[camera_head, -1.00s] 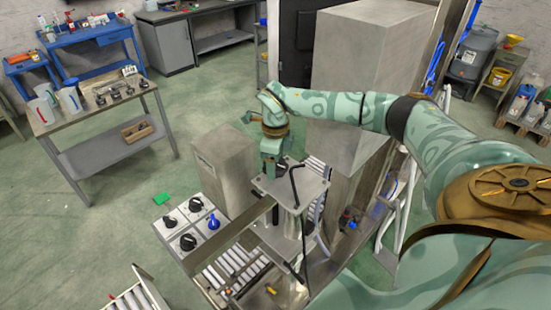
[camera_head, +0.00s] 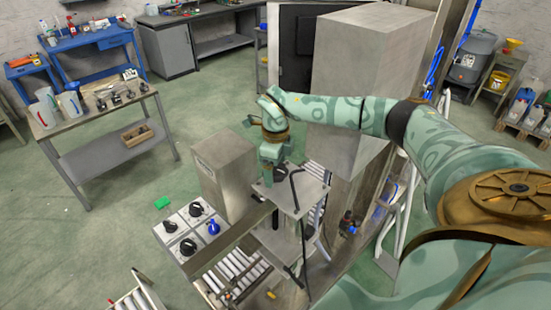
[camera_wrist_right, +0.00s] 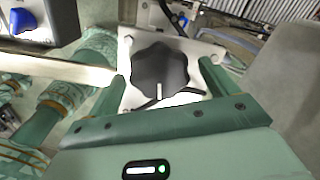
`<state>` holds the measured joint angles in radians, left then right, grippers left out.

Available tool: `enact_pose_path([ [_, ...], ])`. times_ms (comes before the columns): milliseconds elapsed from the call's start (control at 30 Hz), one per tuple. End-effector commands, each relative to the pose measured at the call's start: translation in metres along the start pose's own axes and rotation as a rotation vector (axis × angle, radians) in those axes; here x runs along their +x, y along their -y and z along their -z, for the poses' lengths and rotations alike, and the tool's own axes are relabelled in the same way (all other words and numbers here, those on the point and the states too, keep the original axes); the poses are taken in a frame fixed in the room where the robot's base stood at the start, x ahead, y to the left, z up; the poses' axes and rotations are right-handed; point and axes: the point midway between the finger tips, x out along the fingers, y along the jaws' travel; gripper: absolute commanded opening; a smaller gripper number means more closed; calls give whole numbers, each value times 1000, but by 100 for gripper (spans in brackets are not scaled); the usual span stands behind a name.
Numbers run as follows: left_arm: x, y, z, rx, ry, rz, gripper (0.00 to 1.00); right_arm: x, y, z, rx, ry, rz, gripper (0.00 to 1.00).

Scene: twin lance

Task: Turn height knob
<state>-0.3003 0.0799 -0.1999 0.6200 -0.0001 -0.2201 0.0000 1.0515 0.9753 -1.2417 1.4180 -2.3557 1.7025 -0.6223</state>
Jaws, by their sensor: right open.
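The black, lobed height knob (camera_wrist_right: 160,72) sits on a pale metal plate (camera_wrist_right: 128,42) in the right wrist view, with a white mark on its near side. My right gripper (camera_wrist_right: 162,80) is open, with one green finger on each side of the knob. I cannot tell whether the fingers touch it. In the head view my right gripper (camera_head: 270,172) reaches down to the top plate (camera_head: 312,192) of a metal stand. There the knob is mostly hidden by the gripper. My left gripper is not in view.
A control panel (camera_head: 172,245) with several black knobs and a blue knob (camera_head: 213,226) stands left of the stand. A metal box (camera_head: 222,170) is behind it. Rollers (camera_head: 235,265) lie below. A tall metal cabinet (camera_head: 365,60) rises behind my right arm.

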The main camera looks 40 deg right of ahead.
Motion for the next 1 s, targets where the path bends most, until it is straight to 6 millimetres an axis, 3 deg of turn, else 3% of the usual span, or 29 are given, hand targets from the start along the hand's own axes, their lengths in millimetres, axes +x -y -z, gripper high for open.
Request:
enact_pose_path([
  [167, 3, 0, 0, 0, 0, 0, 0, -19, 1, -1, -1, 4, 2, 86],
  [600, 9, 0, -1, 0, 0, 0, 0, -133, 1, -1, 0, 5, 3, 86],
  [800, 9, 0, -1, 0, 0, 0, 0, -158, 1, 0, 0, 2, 2, 86],
  [1000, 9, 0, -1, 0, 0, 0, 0, -163, 0, 0, 1, 1, 1, 86],
])
